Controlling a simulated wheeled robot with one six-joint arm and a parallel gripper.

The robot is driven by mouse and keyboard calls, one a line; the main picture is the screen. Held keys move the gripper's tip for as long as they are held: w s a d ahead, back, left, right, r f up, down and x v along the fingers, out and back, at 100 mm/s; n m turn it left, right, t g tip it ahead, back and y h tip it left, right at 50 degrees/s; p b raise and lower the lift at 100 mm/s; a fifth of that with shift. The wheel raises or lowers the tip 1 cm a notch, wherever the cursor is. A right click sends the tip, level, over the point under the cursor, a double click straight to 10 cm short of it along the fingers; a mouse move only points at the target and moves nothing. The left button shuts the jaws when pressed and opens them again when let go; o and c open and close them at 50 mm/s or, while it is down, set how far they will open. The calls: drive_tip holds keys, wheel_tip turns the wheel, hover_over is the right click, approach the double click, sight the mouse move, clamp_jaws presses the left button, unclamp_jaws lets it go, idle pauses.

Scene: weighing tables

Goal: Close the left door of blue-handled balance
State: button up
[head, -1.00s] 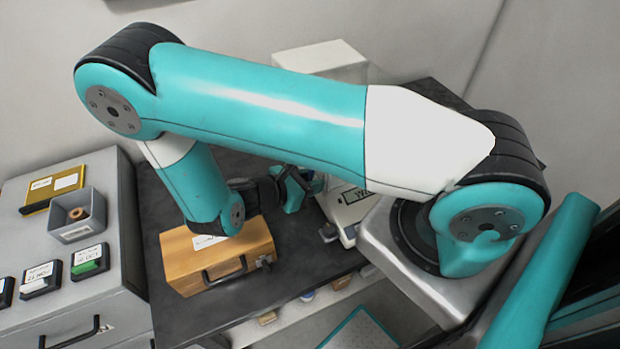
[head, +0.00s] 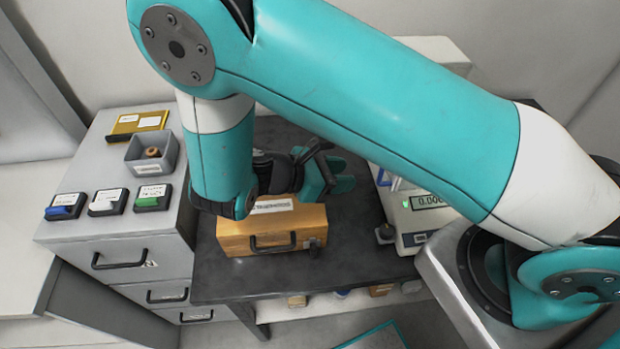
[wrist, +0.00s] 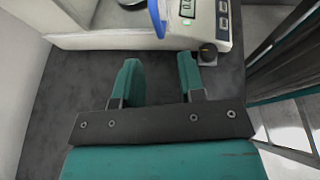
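The balance (head: 416,208) stands on the dark table, with a lit display; my arm covers much of it in the head view. In the wrist view the front part of the balance (wrist: 203,16) shows at the top, with a blue piece, probably the handle (wrist: 157,17), at its left. The left door cannot be made out clearly. My gripper (head: 340,175) is left of the balance in the head view. In the wrist view my gripper (wrist: 158,72) is open and empty, its fingers apart and short of the balance.
A wooden case (head: 270,228) with a dark handle sits on the table below my gripper in the picture. A grey cabinet (head: 120,225) at the left bears a small grey bin (head: 153,153), a yellow item and several labelled blocks. Bare dark tabletop (head: 352,215) lies between case and balance.

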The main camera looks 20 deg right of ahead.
drive_tip(key=v, duration=0.6)
drive_tip(key=shift+a+b, duration=0.3)
drive_tip(key=shift+a, duration=0.05)
drive_tip(key=shift+r, duration=0.2)
drive_tip(key=d+r+m+y+b, duration=0.25)
drive_tip(key=r+m+y, duration=0.25)
drive_tip(key=r+y, duration=0.3)
drive_tip(key=s+a+r+m+y, duration=0.1)
drive_tip(key=s+r+m+y, duration=0.1)
drive_tip(key=s, duration=0.4)
drive_tip(key=s+a+r+m+t+y+b, duration=0.1)
drive_tip(key=s+a+r+m+y, duration=0.1)
drive_tip(key=s+y, duration=0.4)
wheel_tip(320, 180, up, 3)
drive_tip(key=shift+f+m+y, duration=0.15)
drive_tip(key=shift+m+y, duration=0.35)
drive_tip(key=shift+y, duration=0.3)
